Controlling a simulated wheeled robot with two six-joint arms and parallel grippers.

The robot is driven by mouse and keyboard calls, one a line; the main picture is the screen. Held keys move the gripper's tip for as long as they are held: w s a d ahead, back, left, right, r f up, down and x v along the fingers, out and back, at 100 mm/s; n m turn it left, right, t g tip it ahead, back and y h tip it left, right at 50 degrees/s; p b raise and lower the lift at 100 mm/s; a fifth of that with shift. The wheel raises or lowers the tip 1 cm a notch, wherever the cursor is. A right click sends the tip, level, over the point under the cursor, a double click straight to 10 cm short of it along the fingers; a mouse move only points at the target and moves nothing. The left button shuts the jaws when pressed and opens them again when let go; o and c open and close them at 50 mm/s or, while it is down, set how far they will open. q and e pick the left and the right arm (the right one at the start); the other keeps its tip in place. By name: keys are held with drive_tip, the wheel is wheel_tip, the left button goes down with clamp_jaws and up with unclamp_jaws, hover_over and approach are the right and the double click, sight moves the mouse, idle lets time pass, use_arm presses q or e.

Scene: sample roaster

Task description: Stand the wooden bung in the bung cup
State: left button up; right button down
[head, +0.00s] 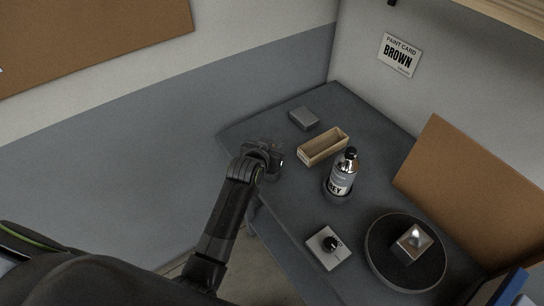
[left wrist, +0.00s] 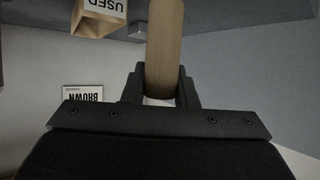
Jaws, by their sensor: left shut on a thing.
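My left gripper (head: 270,156) is over the left part of the dark grey bench in the head view. In the left wrist view, the left gripper (left wrist: 162,85) is shut on the wooden bung (left wrist: 164,45), a pale brown round rod that sticks out past the fingers. In the head view the gripper hides the bung. I cannot make out the bung cup for sure; a dark shape below the gripper in the head view is too unclear to name. My right gripper is not in view.
An open wooden box (head: 312,157), marked USED in the wrist view (left wrist: 98,18), stands right of the gripper. Nearby are a grey block (head: 303,118), a GREY-labelled bottle (head: 343,176), a knob box (head: 322,255) and a round dark turntable (head: 382,268) bearing a metallic block (head: 412,243).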

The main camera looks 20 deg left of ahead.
use_arm(q)
wheel_tip(320, 180, down, 4)
drive_tip(key=shift+r, duration=0.1)
drive_tip(key=shift+f, duration=0.3)
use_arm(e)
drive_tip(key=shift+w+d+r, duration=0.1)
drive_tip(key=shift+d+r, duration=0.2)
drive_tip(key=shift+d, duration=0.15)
use_arm(q)
drive_tip(key=shift+f, duration=0.1)
drive_tip(key=o, duration=1)
drive_tip(key=shift+f, duration=0.1)
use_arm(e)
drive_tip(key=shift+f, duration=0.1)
use_arm(q)
drive_tip(key=shift+r+p, duration=0.25)
drive_tip(key=shift+p, duration=0.05)
drive_tip(key=shift+s, duration=0.2)
drive_tip(key=b+v, duration=0.1)
drive_tip(key=v, duration=1)
drive_tip(key=shift+s+a+r, duration=0.1)
drive_tip(key=shift+s+r, duration=0.05)
drive_tip(key=shift+s, duration=0.15)
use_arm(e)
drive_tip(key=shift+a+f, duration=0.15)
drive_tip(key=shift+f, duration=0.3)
